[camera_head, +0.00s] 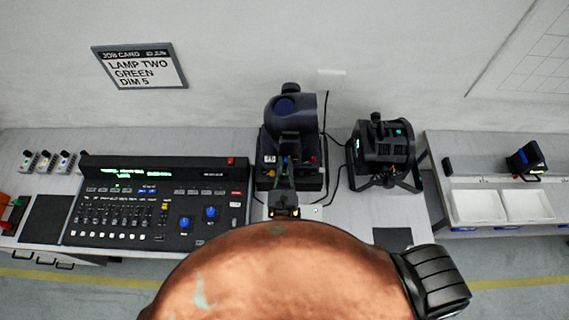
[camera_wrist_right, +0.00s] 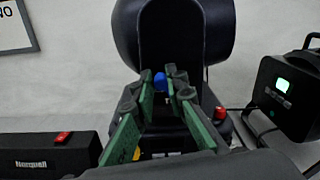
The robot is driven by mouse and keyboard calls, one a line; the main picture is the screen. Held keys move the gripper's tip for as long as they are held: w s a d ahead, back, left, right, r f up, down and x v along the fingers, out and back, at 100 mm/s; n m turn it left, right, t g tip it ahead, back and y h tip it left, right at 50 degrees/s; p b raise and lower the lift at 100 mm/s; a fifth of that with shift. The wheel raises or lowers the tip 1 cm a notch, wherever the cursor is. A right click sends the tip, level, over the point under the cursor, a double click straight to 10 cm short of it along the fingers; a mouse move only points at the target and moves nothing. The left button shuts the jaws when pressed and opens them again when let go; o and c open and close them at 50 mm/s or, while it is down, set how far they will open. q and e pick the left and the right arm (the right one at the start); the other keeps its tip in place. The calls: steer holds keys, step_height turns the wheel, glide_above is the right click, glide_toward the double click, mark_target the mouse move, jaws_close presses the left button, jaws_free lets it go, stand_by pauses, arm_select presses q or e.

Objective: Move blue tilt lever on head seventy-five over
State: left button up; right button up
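The dark moving head (camera_head: 290,122) stands on its base at the back middle of the table, with a small white label (camera_head: 269,159) on the base. The lever's blue knob (camera_wrist_right: 160,81) shows in the right wrist view, in line with the gap between my right fingertips. My right gripper (camera_head: 285,165) reaches toward the front of the head. In the wrist view its green-padded fingers (camera_wrist_right: 161,88) are apart, one on each side of the knob. I cannot tell whether they touch it. The lever's shaft is mostly hidden. My left gripper is out of view.
A lighting console (camera_head: 155,205) is left of the head. A black par can (camera_head: 383,145) stands on the right, with cables between. A red knob (camera_wrist_right: 220,113) sits close right of my fingers. White trays (camera_head: 478,207) are on the right table. A job card (camera_head: 139,66) hangs behind.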

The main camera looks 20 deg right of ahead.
mark_target(294, 157)
steer(key=shift+a, duration=0.1)
jaws_close()
steer(key=shift+f, duration=0.1)
steer(key=shift+s+d+f+m+b, duration=0.15)
steer(key=shift+d+m+b, duration=0.35)
steer(key=shift+m+b, duration=1.3)
steer(key=shift+s+d+m+b, duration=0.2)
steer(key=shift+d+m+b, duration=0.3)
steer(key=shift+m+b, duration=1.3)
steer(key=shift+s+d+f+m+b, duration=0.15)
steer(key=shift+d+m+b, duration=0.35)
steer(key=shift+m+b, duration=1.25)
steer(key=shift+m+p, duration=0.45)
steer(key=shift+m, duration=0.2)
steer(key=o, duration=0.7)
jaws_free()
steer(key=shift+r, duration=0.15)
steer(key=shift+c, duration=0.2)
